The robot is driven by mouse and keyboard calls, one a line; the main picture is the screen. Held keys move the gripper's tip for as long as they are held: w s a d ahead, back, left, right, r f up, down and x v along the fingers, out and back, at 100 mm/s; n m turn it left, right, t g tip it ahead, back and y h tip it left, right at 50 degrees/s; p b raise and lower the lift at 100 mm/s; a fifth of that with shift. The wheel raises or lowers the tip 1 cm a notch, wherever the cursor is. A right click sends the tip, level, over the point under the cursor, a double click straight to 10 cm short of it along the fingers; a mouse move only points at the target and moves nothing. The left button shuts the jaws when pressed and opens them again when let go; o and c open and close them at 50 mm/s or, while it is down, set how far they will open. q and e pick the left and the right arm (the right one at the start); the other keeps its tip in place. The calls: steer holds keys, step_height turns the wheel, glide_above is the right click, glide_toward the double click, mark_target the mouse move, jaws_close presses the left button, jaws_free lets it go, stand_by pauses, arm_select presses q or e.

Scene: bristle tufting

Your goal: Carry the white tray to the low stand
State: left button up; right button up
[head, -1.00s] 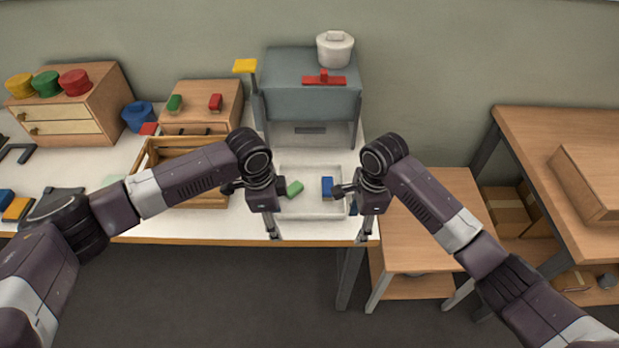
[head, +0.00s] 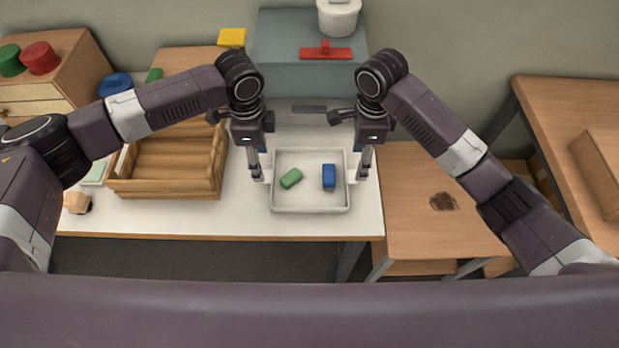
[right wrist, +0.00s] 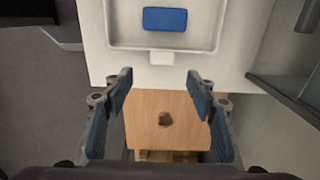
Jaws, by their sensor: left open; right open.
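The white tray (head: 311,211) lies on the white worktable, with a green block (head: 290,178) and a blue block (head: 328,176) in it. My left gripper (head: 257,174) is open at the tray's left side, by its edge tab. My right gripper (head: 362,174) is open at the right side. In the right wrist view, the open fingers (right wrist: 160,80) stand apart, with the tray's small white tab (right wrist: 161,58) just beyond the fingertips. The low stand (head: 425,218) is the wooden table right of the worktable, with a dark patch on its top.
A slatted wooden crate (head: 168,187) stands left of the tray. A grey-blue box (head: 305,75) with a red-handled item (head: 326,53) and a white pot (head: 338,16) is behind. A taller wooden table (head: 560,125) stands at the right. The stand's top looks mostly free.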

arm_select(q)
step_height(320, 180, down, 7)
steer(key=shift+w, duration=0.1)
arm_select(e)
step_height(320, 180, down, 7)
steer(key=shift+w+r, duration=0.1)
arm_select(q)
steer(key=shift+w+f, duration=0.1)
steer(key=shift+f, duration=0.3)
arm_select(e)
steer(key=shift+w+f, duration=0.15)
steer(key=shift+f, duration=0.3)
arm_select(q)
steer(key=shift+c, duration=0.2)
arm_select(e)
steer(key=shift+c, duration=0.2)
arm_select(q)
steer(key=shift+r, duration=0.1)
steer(key=shift+c, duration=1.3)
arm_select(e)
steer(key=shift+c, duration=1.3)
arm_select(q)
steer(key=c, duration=1.1)
arm_select(e)
steer(key=c, duration=1.1)
